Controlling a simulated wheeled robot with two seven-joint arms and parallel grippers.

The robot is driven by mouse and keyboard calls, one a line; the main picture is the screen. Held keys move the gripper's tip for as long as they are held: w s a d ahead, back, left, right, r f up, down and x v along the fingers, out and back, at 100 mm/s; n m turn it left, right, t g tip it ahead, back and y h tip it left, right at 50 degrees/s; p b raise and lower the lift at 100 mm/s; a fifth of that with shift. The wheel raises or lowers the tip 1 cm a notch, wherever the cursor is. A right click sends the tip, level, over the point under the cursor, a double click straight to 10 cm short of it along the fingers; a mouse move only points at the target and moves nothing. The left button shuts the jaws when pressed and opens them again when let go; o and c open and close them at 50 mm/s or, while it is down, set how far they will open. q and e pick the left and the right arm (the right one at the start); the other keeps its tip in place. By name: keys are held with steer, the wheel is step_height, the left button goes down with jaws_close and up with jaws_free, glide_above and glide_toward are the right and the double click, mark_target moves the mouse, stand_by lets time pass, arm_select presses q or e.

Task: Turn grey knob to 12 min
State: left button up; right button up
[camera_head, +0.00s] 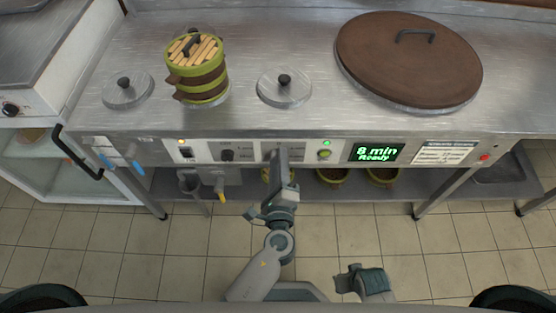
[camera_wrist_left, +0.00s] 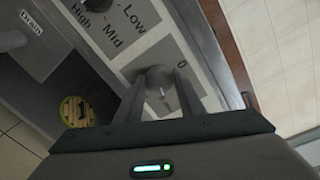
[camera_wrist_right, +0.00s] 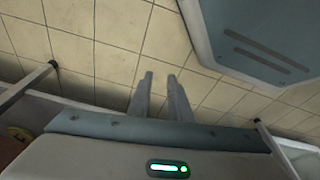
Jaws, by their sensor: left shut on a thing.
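The grey knob (camera_wrist_left: 158,78) shows in the left wrist view between the fingers of my left gripper (camera_wrist_left: 160,88), on a light plate with a 0 mark; the other marks are hard to read. My left gripper, also in the head view (camera_head: 277,160), is shut on the knob and hides it there. The green display (camera_head: 376,152) to its right reads "8 min Ready". My right gripper (camera_wrist_right: 160,78) is open and empty over the floor; it also shows low in the head view (camera_head: 347,281).
A black knob (camera_head: 227,155) with Low, Mid and High marks sits left of the grey knob. A green-lit button (camera_head: 324,154) is to its right. A steamer stack (camera_head: 200,85) and a large brown lid (camera_head: 405,58) stand on the counter.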

step_height(320, 180, down, 7)
steer(key=s+d+p, duration=0.1)
steer(key=s+p, duration=0.2)
arm_select(q)
steer(key=shift+d+f+m+t+y+p, duration=0.15)
steer(key=shift+m+p, duration=0.3)
steer(key=shift+m, duration=2)
steer(key=shift+r+m+t+y+p, duration=0.1)
steer(key=shift+m+p, duration=0.35)
steer(key=shift+m, duration=1.95)
steer(key=shift+d+f+m+t+y+p, duration=0.15)
steer(key=shift+m+p, duration=0.3)
steer(key=shift+m, duration=2)
arm_select(e)
steer(key=shift+w+a+r+t+y, duration=0.1)
steer(key=shift+w+a+r+t, duration=0.2)
steer(key=shift+w+a, duration=0.25)
steer(key=shift+w+a+r+t+y, duration=0.1)
steer(key=shift+w+a+r+t, duration=0.15)
steer(key=shift+w+a+t, duration=0.25)
steer(key=shift+w+a+r+t+y, duration=0.1)
steer(key=shift+w+a+r+t, duration=0.25)
steer(key=shift+w, duration=0.35)
arm_select(q)
steer(key=shift+a, duration=0.1)
arm_select(e)
steer(key=shift+a+f, duration=0.1)
arm_select(q)
steer(key=o, duration=1)
steer(key=shift+r, duration=0.1)
